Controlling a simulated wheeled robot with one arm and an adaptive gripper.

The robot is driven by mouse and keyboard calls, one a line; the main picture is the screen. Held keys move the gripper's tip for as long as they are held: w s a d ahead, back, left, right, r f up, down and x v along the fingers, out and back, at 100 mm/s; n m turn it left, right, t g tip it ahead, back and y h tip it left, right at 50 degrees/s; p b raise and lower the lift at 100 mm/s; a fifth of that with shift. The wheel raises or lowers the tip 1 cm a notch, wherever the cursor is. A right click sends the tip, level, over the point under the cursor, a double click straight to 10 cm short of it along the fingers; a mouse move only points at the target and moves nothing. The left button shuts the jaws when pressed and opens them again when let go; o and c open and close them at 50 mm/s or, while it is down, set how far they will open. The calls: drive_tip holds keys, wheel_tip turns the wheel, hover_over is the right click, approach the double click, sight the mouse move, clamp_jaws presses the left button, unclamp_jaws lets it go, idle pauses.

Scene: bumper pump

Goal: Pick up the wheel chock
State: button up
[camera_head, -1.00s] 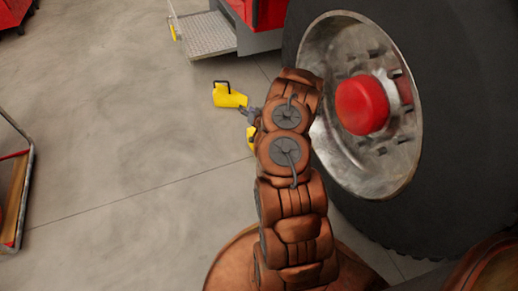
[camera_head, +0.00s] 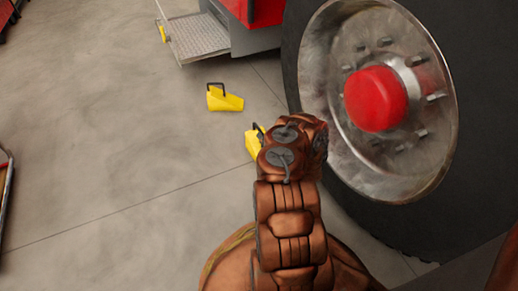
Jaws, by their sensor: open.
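One yellow wheel chock (camera_head: 226,103) with a black handle lies on the concrete floor, left of the big tire and in front of the metal step. It is in full view and nothing touches it. A second yellow wheel chock (camera_head: 252,147) is nearer, just left of my arm. My arm hides its right part, and a bit of its dark handle shows at the top. My gripper is hidden behind my own arm links, so its place relative to either chock cannot be seen.
The large tire (camera_head: 345,190) with its metal rim and red hub (camera_head: 376,100) stands close on the right of my arm. A metal step (camera_head: 205,38) is at the top. A cart edge (camera_head: 7,190) shows at far left. The floor (camera_head: 110,130) between is clear.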

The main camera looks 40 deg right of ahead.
sight(258, 127)
drive_tip(key=shift+b+x, duration=1.05)
drive_tip(key=shift+x, duration=0.6)
drive_tip(key=shift+b+x, duration=1.2)
drive_tip(key=shift+x, duration=0.6)
drive_tip(key=shift+c, duration=0.2)
clamp_jaws()
